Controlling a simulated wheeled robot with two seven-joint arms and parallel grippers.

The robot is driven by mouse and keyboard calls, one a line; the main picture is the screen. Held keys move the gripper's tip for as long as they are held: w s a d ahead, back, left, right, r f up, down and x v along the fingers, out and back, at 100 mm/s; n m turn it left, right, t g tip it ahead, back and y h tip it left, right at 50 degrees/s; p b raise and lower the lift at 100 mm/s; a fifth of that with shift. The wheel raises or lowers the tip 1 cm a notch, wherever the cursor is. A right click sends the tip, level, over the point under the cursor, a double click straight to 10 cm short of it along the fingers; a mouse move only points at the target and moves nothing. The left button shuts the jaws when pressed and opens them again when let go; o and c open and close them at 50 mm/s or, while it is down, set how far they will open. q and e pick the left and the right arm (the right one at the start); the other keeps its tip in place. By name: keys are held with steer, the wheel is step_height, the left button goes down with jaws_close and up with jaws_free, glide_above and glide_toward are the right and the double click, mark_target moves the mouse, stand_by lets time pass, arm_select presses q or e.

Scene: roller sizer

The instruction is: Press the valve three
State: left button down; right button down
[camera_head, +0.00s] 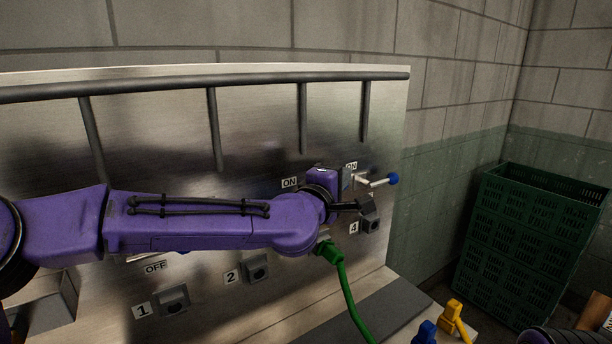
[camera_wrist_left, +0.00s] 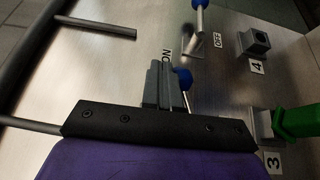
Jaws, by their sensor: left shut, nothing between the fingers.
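My left gripper (camera_head: 364,203) is shut and empty in front of the steel panel (camera_head: 250,120). In the left wrist view its dark fingers (camera_wrist_left: 160,85) point at the panel beside a blue lever knob (camera_wrist_left: 183,76), close to it; I cannot tell whether they touch. This lever stands above the socket marked 3 (camera_wrist_left: 262,123), so it appears to be valve three; my gripper and wrist hide it in the head view. Another lever with a blue knob (camera_head: 392,178) sticks out farther right, above socket 4 (camera_head: 371,225).
A green plug (camera_head: 329,250) with its cable sits at socket 3. Sockets 1 (camera_head: 174,300) and 2 (camera_head: 257,269) are lower left. A grey pipe (camera_head: 210,82) runs across the panel top. Yellow (camera_head: 453,311) and blue plugs (camera_head: 425,332) stand at the front. A green crate (camera_head: 525,240) is right.

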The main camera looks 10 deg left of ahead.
arm_select(q)
steer(key=shift+w+d+f+m+g+p, duration=0.25)
steer(key=shift+f+g+p, duration=0.1)
steer(key=shift+f+p, duration=0.1)
steer(key=shift+w+d+f+m+g+p, duration=0.15)
steer(key=shift+d+f+g+p, duration=0.1)
steer(key=shift+f+g+p, duration=0.15)
steer(key=shift+f, duration=0.1)
steer(key=s+r+p, duration=0.1)
steer(key=s+r, duration=0.7)
steer(key=r, duration=0.3)
steer(key=shift+s+d, duration=0.2)
steer(key=shift+s, duration=0.2)
